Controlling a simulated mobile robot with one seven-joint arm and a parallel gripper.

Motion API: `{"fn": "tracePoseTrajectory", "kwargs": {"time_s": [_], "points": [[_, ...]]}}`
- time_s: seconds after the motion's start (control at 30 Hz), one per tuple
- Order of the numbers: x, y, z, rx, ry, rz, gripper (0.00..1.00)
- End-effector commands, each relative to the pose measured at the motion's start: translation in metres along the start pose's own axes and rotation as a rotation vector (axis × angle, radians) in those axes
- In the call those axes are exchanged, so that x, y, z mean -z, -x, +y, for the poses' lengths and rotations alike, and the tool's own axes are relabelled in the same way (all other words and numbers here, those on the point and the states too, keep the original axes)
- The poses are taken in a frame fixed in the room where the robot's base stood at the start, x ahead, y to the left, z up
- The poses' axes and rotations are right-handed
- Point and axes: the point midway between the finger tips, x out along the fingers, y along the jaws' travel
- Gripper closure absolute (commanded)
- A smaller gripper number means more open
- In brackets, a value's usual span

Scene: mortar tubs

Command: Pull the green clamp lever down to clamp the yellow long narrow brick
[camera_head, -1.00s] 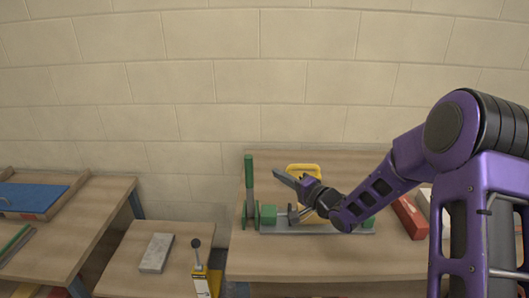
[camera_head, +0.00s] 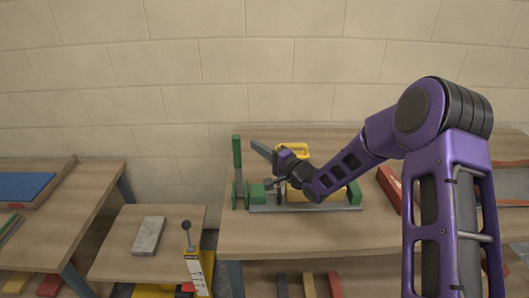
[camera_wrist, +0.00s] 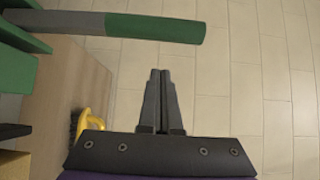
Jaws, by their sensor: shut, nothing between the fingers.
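The clamp lever (camera_head: 237,158) stands upright at the left end of the clamp, with a green grip and a grey lower part. In the wrist view the lever (camera_wrist: 155,27) crosses ahead of my fingertips, with a visible gap. The yellow brick (camera_head: 328,193) lies along the grey clamp base (camera_head: 300,207), partly hidden behind my wrist. A yellow piece, likely the brick, shows at the lower left of the wrist view (camera_wrist: 14,165). My gripper (camera_head: 255,146) is shut and empty, just right of the lever's upper part; it also shows in the wrist view (camera_wrist: 160,73).
A yellow-handled object (camera_head: 291,149) stands behind the clamp on the bench (camera_head: 240,238). A red brick (camera_head: 389,187) lies to its right. A block wall closes the back.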

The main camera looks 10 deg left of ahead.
Motion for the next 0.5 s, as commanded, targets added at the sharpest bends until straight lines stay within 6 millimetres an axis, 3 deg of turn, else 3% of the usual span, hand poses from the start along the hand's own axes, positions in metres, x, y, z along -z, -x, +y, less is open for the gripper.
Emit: {"fn": "tracePoseTrajectory", "kwargs": {"time_s": [0.27, 0.5], "points": [[-0.001, -0.050, 0.000, 0.000, 0.000, -0.001, 1.00], [-0.023, -0.029, 0.000, -0.003, 0.000, -0.002, 1.00]]}}
